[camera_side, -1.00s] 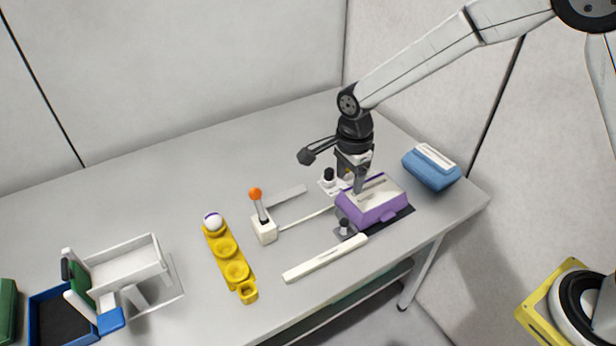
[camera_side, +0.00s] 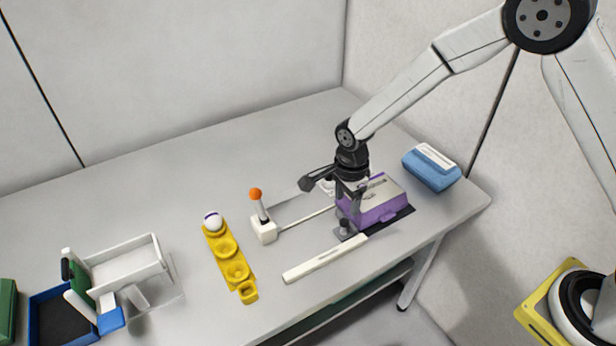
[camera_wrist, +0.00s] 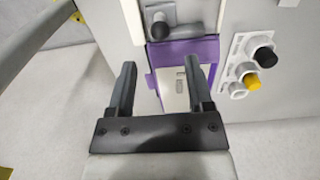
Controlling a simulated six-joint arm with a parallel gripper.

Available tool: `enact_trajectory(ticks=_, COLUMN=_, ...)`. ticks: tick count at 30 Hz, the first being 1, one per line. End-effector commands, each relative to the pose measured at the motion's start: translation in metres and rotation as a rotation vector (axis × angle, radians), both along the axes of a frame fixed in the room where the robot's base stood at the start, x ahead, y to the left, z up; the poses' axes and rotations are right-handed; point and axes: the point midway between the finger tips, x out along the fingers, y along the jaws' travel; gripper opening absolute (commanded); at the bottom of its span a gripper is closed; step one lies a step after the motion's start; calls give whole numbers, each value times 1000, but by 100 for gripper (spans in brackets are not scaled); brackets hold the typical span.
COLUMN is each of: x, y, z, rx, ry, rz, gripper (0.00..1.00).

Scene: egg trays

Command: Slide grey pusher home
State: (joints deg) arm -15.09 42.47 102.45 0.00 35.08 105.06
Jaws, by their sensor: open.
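The grey pusher (camera_side: 345,231), a small plate with a dark upright knob, sits at the near left end of the purple egg box (camera_side: 382,211). In the wrist view the grey pusher (camera_wrist: 188,14) lies at the top edge, beyond the fingertips, against the end of the purple box (camera_wrist: 205,48). My gripper (camera_side: 351,212) hangs low over the left end of the box and partly hides it. I cannot tell from the side view whether a finger touches the pusher.
A white rail (camera_side: 325,259) lies in front. A lever with an orange ball (camera_side: 255,194) stands left. A panel with black and yellow buttons (camera_wrist: 250,62) is beside the box. A yellow egg holder (camera_side: 237,272) is farther left; a blue box (camera_side: 431,170) is behind right.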

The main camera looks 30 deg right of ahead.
Motion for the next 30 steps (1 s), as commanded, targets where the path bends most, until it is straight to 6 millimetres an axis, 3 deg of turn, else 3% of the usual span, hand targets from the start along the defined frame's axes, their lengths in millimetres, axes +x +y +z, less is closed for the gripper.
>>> enact_trajectory(ticks=24, x=0, y=0, z=-75, rx=0, ry=1, rz=0, gripper=66)
enact_trajectory(ticks=30, x=0, y=0, z=-74, rx=0, ry=0, rz=0, gripper=66)
